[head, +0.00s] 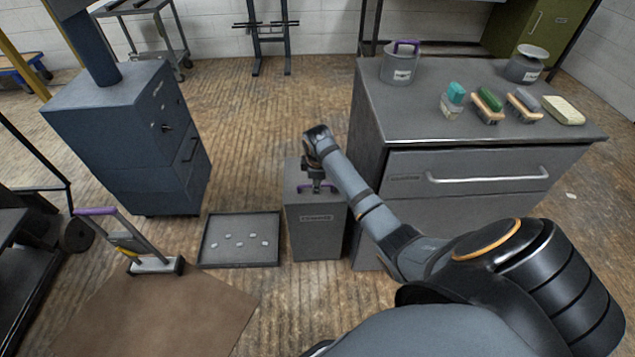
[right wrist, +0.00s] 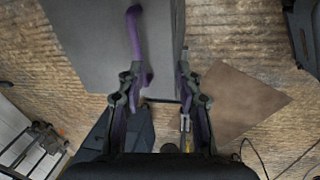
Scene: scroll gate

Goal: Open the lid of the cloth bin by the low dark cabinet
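The cloth bin (head: 316,228) is a narrow grey box with a label on its front. It stands on the floor against the left side of the low dark cabinet (head: 400,163). Its grey lid (head: 296,180) looks shut, with a purple handle (head: 330,188) on top, partly hidden by my gripper. My right gripper (head: 317,183) is above the lid at the handle. In the right wrist view, the purple handle (right wrist: 135,40) extends between the open fingers of the gripper (right wrist: 162,88), nearer the left finger. I cannot tell whether they touch it. My left gripper is not in view.
A shallow tray (head: 203,259) with several small pale pieces lies left of the bin. A purple-handled floor tool (head: 120,235) stands by a brown mat (head: 150,315). A blue-grey cabinet (head: 130,140) is further left. Brushes (head: 488,105) and a lidded pot (head: 399,65) sit on the cabinet.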

